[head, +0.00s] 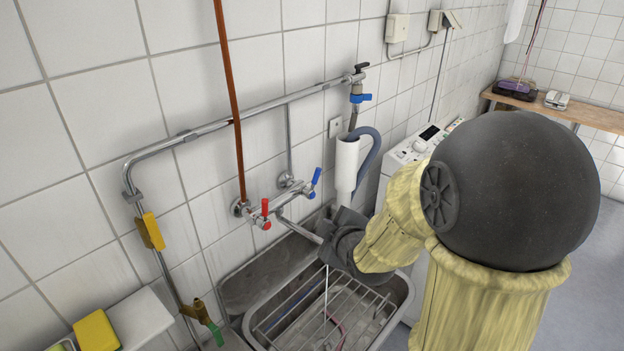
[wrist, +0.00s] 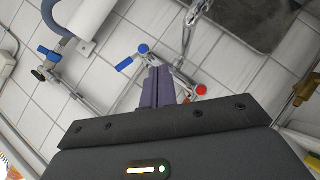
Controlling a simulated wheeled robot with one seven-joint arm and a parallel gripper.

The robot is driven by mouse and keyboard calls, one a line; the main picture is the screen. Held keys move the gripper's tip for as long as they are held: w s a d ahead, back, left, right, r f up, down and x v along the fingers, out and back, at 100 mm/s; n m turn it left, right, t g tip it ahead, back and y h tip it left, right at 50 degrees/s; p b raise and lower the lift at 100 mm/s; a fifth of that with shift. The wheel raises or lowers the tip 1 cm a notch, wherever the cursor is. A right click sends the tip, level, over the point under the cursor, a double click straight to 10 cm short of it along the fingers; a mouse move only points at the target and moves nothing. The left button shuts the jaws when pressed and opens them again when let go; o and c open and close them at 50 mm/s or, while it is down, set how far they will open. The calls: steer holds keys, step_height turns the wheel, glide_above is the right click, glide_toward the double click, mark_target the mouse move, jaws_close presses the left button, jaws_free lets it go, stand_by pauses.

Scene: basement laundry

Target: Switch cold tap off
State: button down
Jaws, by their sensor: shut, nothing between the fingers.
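The mixer tap (head: 282,197) is on the tiled wall above the sink. Its cold tap lever (head: 315,178) is blue and stands up from the right end of the body. The hot tap lever (head: 265,208) is red, at the left end. In the wrist view the blue lever (wrist: 125,64) lies left of my fingers and the red lever (wrist: 201,90) to their right. My gripper (wrist: 163,72) is shut and empty, its fingers pointing toward the tap between the levers. In the head view my gripper body is right of the tap, over the sink. Contact with the lever cannot be told.
A second blue-handled valve (head: 361,98) is higher on the pipe, above a white holder (head: 346,165) with a grey hose. The sink (head: 405,292) holds a wire rack (head: 335,310). A copper pipe (head: 231,95) runs down left of the tap. A yellow sponge (head: 97,331) lies lower left.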

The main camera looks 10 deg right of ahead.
mark_target(314, 180)
steer(key=w+a+r+n+t+y, duration=0.1)
steer(key=w+r+n+t+y, duration=0.1)
steer(key=r+n, duration=0.3)
steer(key=shift+w+a+r+t, duration=0.15)
steer(key=shift+w+a+t, duration=0.15)
steer(key=shift+w+t, duration=0.35)
steer(key=shift+p, duration=0.3)
steer(key=w+f+p, duration=0.1)
steer(key=w+p, duration=0.1)
steer(key=w, duration=0.1)
steer(key=w+d+p, duration=0.1)
steer(key=w+p, duration=0.1)
steer(key=w, duration=0.2)
steer(key=w+f+p, duration=0.1)
steer(key=w+p, duration=0.2)
steer(key=w, duration=0.1)
steer(key=shift+d+f, duration=0.15)
steer(key=shift+f, duration=0.2)
